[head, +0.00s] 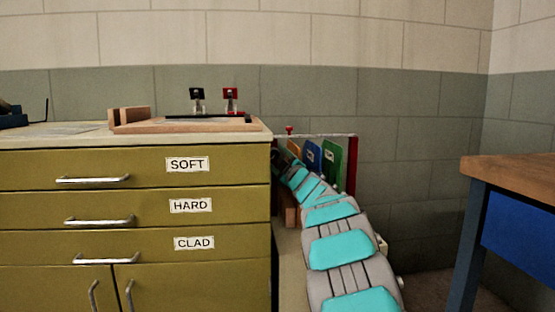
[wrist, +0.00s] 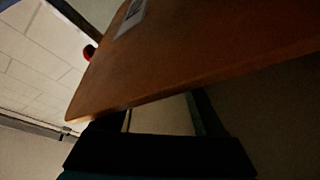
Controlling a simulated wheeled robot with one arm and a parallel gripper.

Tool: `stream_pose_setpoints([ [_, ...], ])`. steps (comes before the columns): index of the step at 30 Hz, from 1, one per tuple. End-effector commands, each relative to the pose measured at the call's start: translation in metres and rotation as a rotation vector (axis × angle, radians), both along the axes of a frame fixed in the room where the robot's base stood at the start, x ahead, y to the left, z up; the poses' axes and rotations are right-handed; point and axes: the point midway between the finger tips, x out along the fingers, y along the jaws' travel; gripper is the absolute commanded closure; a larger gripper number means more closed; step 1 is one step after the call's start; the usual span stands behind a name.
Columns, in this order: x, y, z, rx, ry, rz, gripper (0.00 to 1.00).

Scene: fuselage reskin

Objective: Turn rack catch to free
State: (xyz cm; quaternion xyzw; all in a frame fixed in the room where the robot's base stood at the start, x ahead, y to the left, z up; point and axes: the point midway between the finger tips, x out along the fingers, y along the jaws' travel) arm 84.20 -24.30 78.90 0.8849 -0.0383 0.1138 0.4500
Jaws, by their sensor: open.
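The rack (head: 353,165) stands against the wall right of the olive cabinet, with orange, blue and green panels in it. A small red knob (head: 289,130), possibly the catch, sits on its top left. In the wrist view a red rounded part (wrist: 88,51) shows at the upper left, partly hidden behind a large orange-brown panel (wrist: 190,50) with a white label. My gripper (wrist: 155,118) is open and empty, its dark fingers at the lower edge of the panel. I cannot tell whether they touch it. In the head view my gripper's end is dark and partly hidden near the rack's left side.
The olive cabinet (head: 100,205) with labelled drawers stands close on the left of my arm. A wooden tray (head: 185,125) with black and red clips lies on its top. A wooden-topped table (head: 515,180) stands at the right. Floor shows between the rack and the table.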

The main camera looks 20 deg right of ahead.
Motion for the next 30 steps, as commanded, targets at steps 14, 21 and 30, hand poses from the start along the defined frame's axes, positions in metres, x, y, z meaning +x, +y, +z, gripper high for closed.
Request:
stream_pose_setpoints([
  [14, 0.0, 0.0, -0.0005, 0.0, 0.001, 0.001, 0.74],
  [21, 0.0001, 0.0002, -0.0007, 0.0, 0.001, 0.001, 1.0],
  [30, 0.0002, -0.0001, 0.0001, -0.014, 0.006, 0.0, 1.0],
])
